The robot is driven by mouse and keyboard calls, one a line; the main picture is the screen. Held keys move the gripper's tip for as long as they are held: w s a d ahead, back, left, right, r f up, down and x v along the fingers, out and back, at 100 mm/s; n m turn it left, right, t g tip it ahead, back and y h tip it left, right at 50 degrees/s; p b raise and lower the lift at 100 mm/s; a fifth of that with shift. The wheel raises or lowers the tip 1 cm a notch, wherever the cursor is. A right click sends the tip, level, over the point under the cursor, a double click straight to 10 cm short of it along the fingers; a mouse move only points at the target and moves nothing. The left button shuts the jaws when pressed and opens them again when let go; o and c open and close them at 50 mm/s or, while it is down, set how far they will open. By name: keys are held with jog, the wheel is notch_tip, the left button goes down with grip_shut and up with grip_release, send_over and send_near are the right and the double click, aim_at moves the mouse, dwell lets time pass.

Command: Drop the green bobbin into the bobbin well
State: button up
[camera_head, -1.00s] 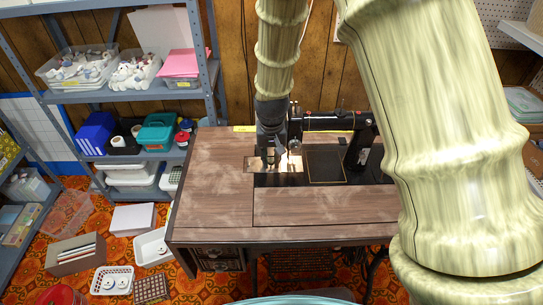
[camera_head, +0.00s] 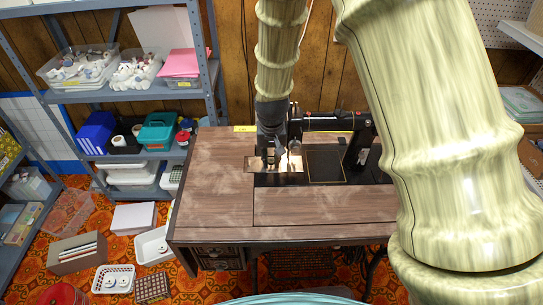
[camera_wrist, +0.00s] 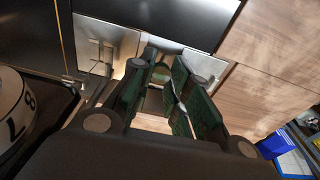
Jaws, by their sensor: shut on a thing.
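My gripper (camera_head: 270,158) points down over the bright metal needle plate (camera_head: 293,163) of the black sewing machine (camera_head: 328,123). In the wrist view my gripper (camera_wrist: 163,85) has its dark green finger pads close together around a small greenish thing, which I take for the green bobbin (camera_wrist: 160,74). The fingers hide most of it. The plate shows in the wrist view (camera_wrist: 118,38) beyond the fingertips. I cannot make out the bobbin well clearly, nor tell the exact gap between fingertips and plate.
The machine's head and needle parts stand close to the right of my gripper. The wooden table top (camera_head: 215,185) is clear at left and front. A white dial with numbers (camera_wrist: 12,105) is at the left of the wrist view. A blue shelf (camera_head: 150,92) with bins stands left.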

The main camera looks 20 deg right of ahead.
jog(key=shift+f, duration=0.35)
dwell(0.6)
jog(key=o, duration=0.7)
notch_tip(320, 180, up, 12)
jog(key=s, duration=0.1)
jog(key=shift+s+a, duration=0.15)
jog(key=shift+s, duration=0.05)
jog(key=shift+r, duration=0.1)
dwell(0.4)
